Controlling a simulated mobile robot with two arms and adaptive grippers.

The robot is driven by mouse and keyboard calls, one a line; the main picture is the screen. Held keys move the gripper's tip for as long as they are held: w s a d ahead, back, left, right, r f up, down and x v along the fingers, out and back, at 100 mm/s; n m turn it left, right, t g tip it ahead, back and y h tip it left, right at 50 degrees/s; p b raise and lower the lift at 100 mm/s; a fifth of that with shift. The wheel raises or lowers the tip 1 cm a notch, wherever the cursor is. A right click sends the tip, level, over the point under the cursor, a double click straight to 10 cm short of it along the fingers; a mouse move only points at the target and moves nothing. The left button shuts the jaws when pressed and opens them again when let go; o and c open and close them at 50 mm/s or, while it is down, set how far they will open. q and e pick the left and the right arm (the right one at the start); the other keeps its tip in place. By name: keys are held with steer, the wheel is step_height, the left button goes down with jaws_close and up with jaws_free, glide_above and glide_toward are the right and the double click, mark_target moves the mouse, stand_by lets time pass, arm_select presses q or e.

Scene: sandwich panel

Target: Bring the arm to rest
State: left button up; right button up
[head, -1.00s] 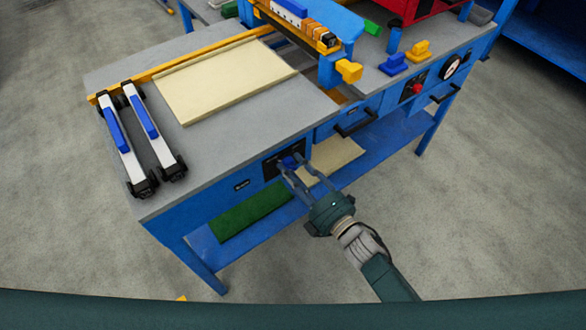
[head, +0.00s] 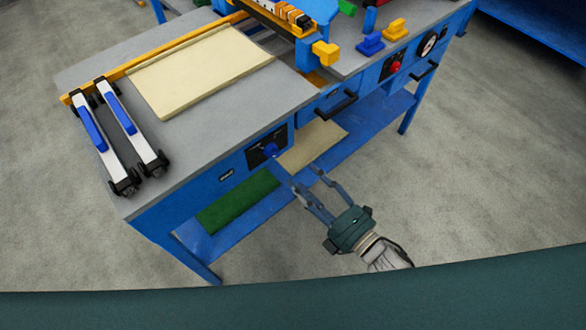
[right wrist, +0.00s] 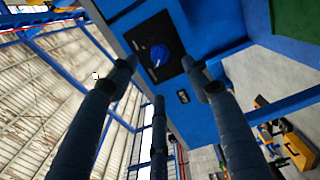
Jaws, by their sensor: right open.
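My right gripper (head: 307,190) is open and empty in front of the blue workbench. Its fingers point toward a blue knob (head: 270,149) on a black panel on the bench's front, with a gap between them. In the right wrist view the knob (right wrist: 159,54) shows between the spread fingers (right wrist: 152,85), clear of them. My right arm runs back toward the lower right of the head view. My left gripper does not show in the head view.
The workbench top (head: 205,128) carries a cream panel (head: 200,68) and two white-and-blue clamps (head: 125,120). Black handles (head: 337,107) stick out from the bench front. A lower shelf holds a green sheet (head: 238,200) and a beige sheet (head: 312,145). The floor at right is clear.

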steer(key=shift+s+d, duration=0.4)
steer(key=shift+s, duration=0.15)
steer(key=s+d+f+m+g+h, duration=0.25)
steer(key=d+f+m, duration=0.2)
steer(key=f, duration=0.65)
steer(key=s+d+f+m+g+h, duration=0.1)
steer(key=s+d+f+m+h, duration=0.3)
steer(key=f, duration=0.6)
steer(key=s+d+f+m+g+h, duration=0.25)
steer(key=d+f+m, duration=0.2)
steer(key=f, duration=0.65)
steer(key=s+d+f+m+g, duration=0.1)
steer(key=s+f+m+g, duration=0.2)
steer(key=s, duration=1)
steer(key=s+d+f+m+g+h, duration=0.1)
steer(key=s+d+f+m+g, duration=0.1)
steer(key=s+f+m+g, duration=0.2)
steer(key=s+f+m, duration=0.3)
steer(key=s+f, duration=0.4)
steer(key=s, duration=0.2)
steer(key=shift+f+g+h, duration=0.25)
steer(key=shift+g+h, duration=0.05)
